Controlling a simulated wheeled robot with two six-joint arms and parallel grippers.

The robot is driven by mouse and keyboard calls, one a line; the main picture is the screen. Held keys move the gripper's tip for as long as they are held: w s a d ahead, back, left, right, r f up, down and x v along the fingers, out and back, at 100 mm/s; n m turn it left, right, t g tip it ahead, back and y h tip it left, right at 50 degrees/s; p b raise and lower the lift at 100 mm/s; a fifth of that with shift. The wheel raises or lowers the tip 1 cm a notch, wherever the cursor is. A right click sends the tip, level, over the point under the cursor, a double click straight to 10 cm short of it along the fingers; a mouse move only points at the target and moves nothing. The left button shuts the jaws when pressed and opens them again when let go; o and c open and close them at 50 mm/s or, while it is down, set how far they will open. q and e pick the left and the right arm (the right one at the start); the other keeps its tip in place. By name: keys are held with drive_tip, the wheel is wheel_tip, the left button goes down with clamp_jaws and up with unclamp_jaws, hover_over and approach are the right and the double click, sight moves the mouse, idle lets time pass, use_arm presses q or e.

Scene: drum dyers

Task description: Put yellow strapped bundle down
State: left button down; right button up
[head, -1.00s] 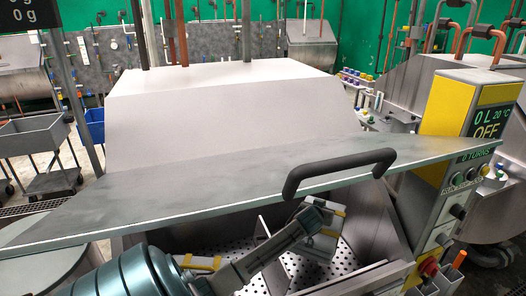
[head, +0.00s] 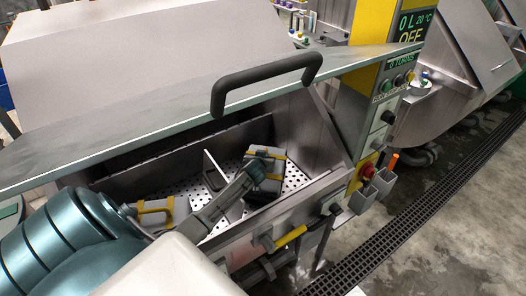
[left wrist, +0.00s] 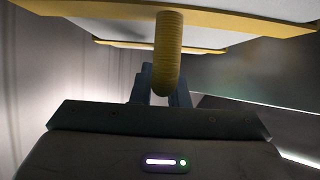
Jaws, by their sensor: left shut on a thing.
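The yellow strapped bundle (head: 268,166) is a grey block with yellow straps, inside the open drum compartment, right of an upright divider (head: 214,171). My left gripper (head: 246,178) reaches in from the left and is shut on it. In the left wrist view the bundle's pale underside and yellow straps (left wrist: 225,20) fill the top, and a yellow ribbed handle (left wrist: 167,50) hangs down at the fingers (left wrist: 160,88). I cannot tell whether the bundle touches the perforated floor (head: 233,211). My right gripper is not in view.
Another yellow-strapped bundle (head: 160,213) lies left of the divider, partly behind my arm. The lid edge with its black handle (head: 266,82) hangs over the compartment. A control panel (head: 385,95) stands at the right. A yellow-gripped lever (head: 290,236) is at the front.

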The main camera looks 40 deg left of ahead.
use_arm(q)
drive_tip(key=shift+w+f, duration=0.1)
drive_tip(key=shift+f, duration=0.05)
drive_tip(key=c, duration=1.4)
unclamp_jaws()
drive_tip(key=p+v, duration=0.1)
drive_tip(key=v, duration=1.1)
drive_tip(key=shift+s, duration=0.25)
